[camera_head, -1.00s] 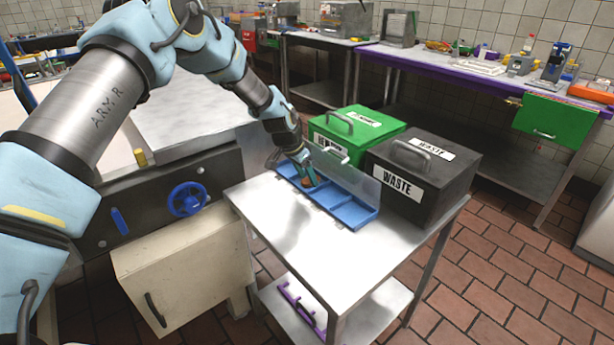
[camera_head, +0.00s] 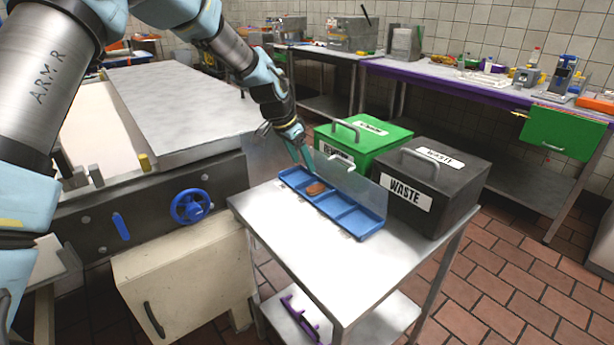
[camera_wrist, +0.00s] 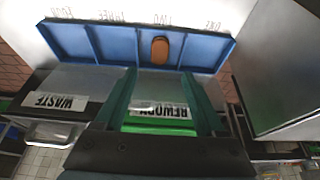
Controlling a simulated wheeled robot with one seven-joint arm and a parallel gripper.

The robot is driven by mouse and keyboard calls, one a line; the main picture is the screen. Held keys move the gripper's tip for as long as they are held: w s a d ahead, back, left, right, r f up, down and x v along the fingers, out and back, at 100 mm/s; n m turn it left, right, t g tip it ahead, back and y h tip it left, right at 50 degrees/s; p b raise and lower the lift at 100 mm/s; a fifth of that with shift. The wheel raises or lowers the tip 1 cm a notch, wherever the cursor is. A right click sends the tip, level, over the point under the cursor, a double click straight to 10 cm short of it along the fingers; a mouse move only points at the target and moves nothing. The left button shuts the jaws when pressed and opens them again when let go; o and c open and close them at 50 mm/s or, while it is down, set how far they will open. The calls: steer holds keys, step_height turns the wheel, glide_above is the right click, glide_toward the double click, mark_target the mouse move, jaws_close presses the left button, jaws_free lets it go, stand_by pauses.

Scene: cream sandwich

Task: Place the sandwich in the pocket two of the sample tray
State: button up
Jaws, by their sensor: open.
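The blue sample tray (camera_head: 373,232) lies on a steel table, with several pockets in a row. The brown sandwich (camera_head: 315,188) lies in the tray's second pocket from the left. In the wrist view the sandwich (camera_wrist: 160,48) sits inside the pocket by the label TWO on the tray (camera_wrist: 112,44), between two dividers. My gripper (camera_head: 306,163) is just above and behind the tray, apart from the sandwich. In the wrist view my gripper (camera_wrist: 162,76) has its two green fingers wide apart with nothing between them.
A green rework bin (camera_head: 375,133) and a black waste bin (camera_head: 433,182) stand behind the tray, with a clear panel (camera_head: 357,187) between. The steel table's front (camera_head: 290,222) is clear. A conveyor machine (camera_head: 180,110) stands at left.

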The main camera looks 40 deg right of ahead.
steer(key=shift+v, duration=0.95)
steer(key=w+a+r+n+t+y, duration=0.1)
steer(key=w+a+n, duration=0.2)
steer(key=a, duration=0.7)
steer(key=w+a+r+n+y, duration=0.1)
steer(key=w+a+n, duration=0.15)
steer(key=a, duration=0.85)
steer(key=w+a+r+n+t+y, duration=0.1)
steer(key=w+a+n, duration=0.2)
steer(key=a, duration=0.7)
steer(key=s+a+n, duration=0.4)
steer(key=s+a, duration=0.1)
steer(key=a, duration=0.6)
steer(key=s+a+n+y, duration=0.1)
steer(key=s+a+n, duration=0.4)
steer(key=a, duration=0.7)
steer(key=shift+s+r, duration=0.3)
steer(key=shift+s, duration=0.35)
steer(key=shift+a, duration=0.1)
steer(key=shift+c, duration=0.4)
